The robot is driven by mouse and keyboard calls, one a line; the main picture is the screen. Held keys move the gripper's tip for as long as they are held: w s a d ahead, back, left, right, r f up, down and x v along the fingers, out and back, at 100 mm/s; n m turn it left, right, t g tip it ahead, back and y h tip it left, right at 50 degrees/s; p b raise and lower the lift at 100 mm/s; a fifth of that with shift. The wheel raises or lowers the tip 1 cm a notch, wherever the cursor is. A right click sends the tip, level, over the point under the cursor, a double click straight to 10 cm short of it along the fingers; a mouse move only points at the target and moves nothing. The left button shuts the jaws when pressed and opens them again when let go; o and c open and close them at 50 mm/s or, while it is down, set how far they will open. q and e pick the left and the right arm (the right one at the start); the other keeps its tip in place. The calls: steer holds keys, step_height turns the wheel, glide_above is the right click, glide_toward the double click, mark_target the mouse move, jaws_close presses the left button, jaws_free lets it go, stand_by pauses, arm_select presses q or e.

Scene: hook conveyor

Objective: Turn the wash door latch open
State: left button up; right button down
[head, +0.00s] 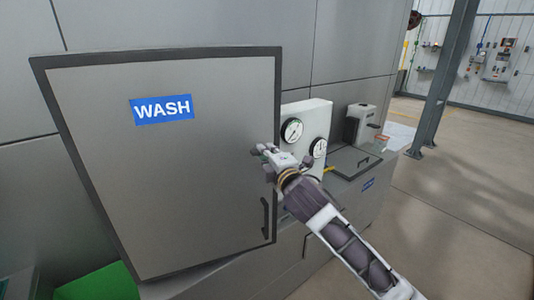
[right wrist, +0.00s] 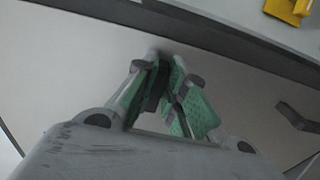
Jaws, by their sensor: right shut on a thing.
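The grey wash door (head: 180,190) has a dark frame and a blue WASH sign (head: 161,109). My right gripper (head: 266,157) is at the door's right edge, above the dark bar handle (head: 265,217). In the right wrist view, the green-padded fingers of my right gripper (right wrist: 165,75) are closed around a small dark piece (right wrist: 154,88), which appears to be the latch. The fingers hide most of it, so its turn angle cannot be told. The bar handle also shows at the right of the wrist view (right wrist: 298,118). My left gripper is not in view.
A white gauge panel (head: 305,115) with round dials stands just right of the door, close behind my right gripper. A grey counter (head: 368,180) carries a small box-shaped device (head: 361,125). A green surface (head: 97,283) lies below the door. Open floor (head: 455,210) is at the right.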

steer(key=c, duration=1.5)
jaws_free()
steer(key=shift+d, duration=0.1)
steer(key=shift+s, duration=0.2)
steer(key=shift+v, duration=5.8)
